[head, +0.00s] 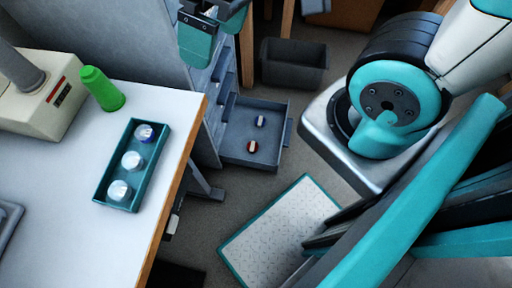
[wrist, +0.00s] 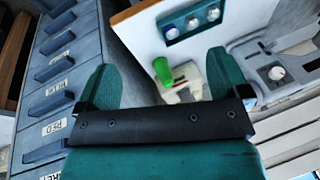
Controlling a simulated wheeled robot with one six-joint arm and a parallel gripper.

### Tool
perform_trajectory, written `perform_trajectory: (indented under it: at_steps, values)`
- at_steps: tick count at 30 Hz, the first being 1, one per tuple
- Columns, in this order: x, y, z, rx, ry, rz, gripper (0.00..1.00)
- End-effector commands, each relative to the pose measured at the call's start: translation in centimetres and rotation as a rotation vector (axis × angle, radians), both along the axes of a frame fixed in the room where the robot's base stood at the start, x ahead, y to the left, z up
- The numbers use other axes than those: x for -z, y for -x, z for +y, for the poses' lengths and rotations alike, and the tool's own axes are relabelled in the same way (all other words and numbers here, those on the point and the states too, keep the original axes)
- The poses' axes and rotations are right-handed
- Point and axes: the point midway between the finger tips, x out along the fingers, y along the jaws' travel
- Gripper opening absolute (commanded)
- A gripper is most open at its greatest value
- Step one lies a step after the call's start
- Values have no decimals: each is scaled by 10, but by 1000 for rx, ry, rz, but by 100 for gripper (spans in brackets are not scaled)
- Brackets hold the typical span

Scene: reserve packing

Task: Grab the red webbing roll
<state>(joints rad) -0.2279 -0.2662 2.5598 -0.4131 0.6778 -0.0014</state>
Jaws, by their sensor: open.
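A small roll with red and white on it (head: 252,146), which looks like the red webbing roll, lies in an open grey drawer (head: 232,158) in the head view. A similar blue and white roll (head: 260,121) lies farther back in the same drawer. My gripper (head: 215,28) is at the top of the head view, above and behind the drawer, apart from both rolls. In the wrist view my gripper (wrist: 160,62) is open, with nothing between its teal fingers. Neither drawer roll is seen in the wrist view.
A white table (head: 70,220) at left holds a teal tray (head: 102,194) with three round pieces, a green bottle (head: 102,88) and a beige device (head: 45,105). A dark bin (head: 293,64) stands behind the drawer. Labelled closed drawers (wrist: 62,70) show in the wrist view.

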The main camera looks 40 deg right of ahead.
Motion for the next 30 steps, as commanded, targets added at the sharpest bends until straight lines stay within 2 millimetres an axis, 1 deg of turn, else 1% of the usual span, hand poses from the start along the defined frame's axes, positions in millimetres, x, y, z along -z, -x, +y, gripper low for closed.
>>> perform_trajectory:
  at_steps: [1, 2, 3, 8, 9, 11, 12, 14, 15, 17, 18, 20, 21, 23, 25, 26, 27, 30]
  values:
    - [51, -7, -6, 35, 10, 0, 94]
    - [67, -11, -9, 58, 16, -2, 94]
    - [88, -17, -14, 86, 24, -5, 94]
    - [169, -37, -36, 196, 62, -21, 94]
    - [189, -42, -41, 223, 73, -25, 94]
    - [219, -48, -50, 262, 88, -30, 94]
    - [239, -53, -56, 289, 99, -35, 94]
    - [269, -59, -65, 331, 117, -39, 94]
    - [289, -64, -71, 359, 129, -42, 94]
    - [316, -71, -80, 400, 145, -45, 94]
    - [334, -75, -87, 429, 157, -45, 94]
    - [359, -82, -96, 476, 172, -45, 94]
    - [375, -87, -101, 507, 182, -42, 94]
    - [398, -95, -111, 560, 194, -38, 94]
    - [427, -106, -121, 632, 208, -25, 94]
    - [440, -112, -126, 670, 213, -19, 94]
    - [460, -121, -133, 731, 219, -4, 94]
    - [494, -145, -149, 897, 222, 38, 94]
